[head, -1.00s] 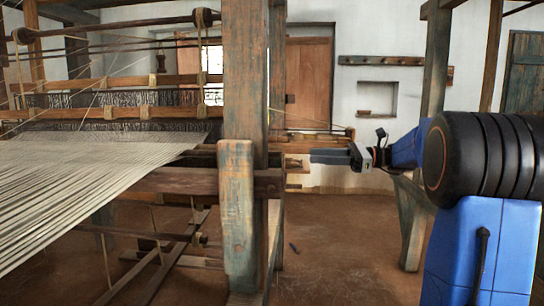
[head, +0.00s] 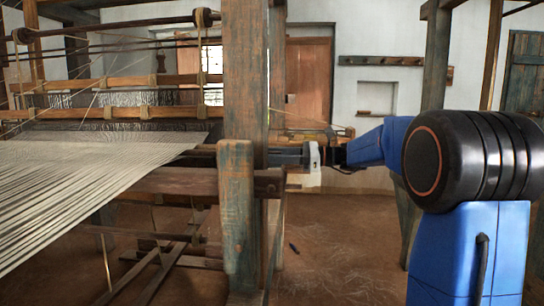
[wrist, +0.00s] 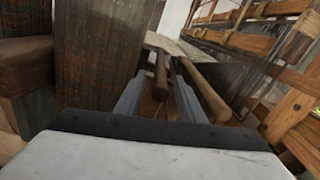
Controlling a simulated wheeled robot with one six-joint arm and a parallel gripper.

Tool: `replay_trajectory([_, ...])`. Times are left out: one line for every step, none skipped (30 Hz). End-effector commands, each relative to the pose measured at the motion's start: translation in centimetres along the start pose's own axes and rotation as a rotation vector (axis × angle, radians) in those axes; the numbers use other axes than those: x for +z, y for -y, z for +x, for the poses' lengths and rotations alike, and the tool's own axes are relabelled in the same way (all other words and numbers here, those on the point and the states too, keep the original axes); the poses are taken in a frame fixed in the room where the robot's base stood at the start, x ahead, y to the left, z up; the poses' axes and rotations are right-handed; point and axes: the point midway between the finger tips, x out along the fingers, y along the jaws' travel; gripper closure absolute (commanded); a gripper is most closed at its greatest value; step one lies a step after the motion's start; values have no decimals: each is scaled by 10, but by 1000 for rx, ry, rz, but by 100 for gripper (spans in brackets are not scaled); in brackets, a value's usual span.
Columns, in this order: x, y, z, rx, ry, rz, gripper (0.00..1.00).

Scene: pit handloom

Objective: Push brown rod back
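My gripper (head: 286,156) is beside the right side of the loom's upright post, and its finger ends are partly hidden in the head view. In the wrist view its two grey fingers (wrist: 158,100) stand apart, so it is open. One brown rod (wrist: 160,78) shows between the fingers, pointing away from me. A second, longer brown rod (wrist: 205,92) runs just outside the right finger. I cannot tell whether either finger touches a rod. In the head view brown rods (head: 206,150) show left of the post, at the cloth's edge.
The thick wooden post (head: 246,80) and a shorter worn block (head: 236,215) stand close left of my gripper. Pale warp threads (head: 80,160) stretch across the left. Wooden frame bars (wrist: 295,55) lie to the right in the wrist view. Floor below is mostly clear.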

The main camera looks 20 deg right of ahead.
Motion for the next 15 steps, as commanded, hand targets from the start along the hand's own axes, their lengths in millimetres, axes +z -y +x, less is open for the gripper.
replay_trajectory([0, 0, 2, 0, 0, 0, 64])
replay_trajectory([0, 0, 2, 0, 0, 0, 64])
replay_trajectory([0, 0, 3, 0, 0, 0, 64])
replay_trajectory([0, 0, 3, -1, 0, 0, 64])
replay_trajectory([0, 0, 3, -1, 0, 0, 64])
replay_trajectory([0, 0, 3, -1, -1, 0, 64])
replay_trajectory([0, 0, 2, -1, 0, 0, 64])
replay_trajectory([0, 0, 2, -1, -1, 0, 64])
replay_trajectory([0, 0, 2, -1, -1, 0, 64])
replay_trajectory([0, 0, 2, -1, -1, 0, 69])
replay_trajectory([0, 0, 2, -1, -1, 0, 76])
replay_trajectory([0, 0, 2, -1, -1, 0, 86])
replay_trajectory([0, 0, 2, -1, -1, 0, 93])
replay_trajectory([0, 0, 2, -1, -1, 0, 100])
replay_trajectory([0, 0, 2, -1, -1, 0, 100])
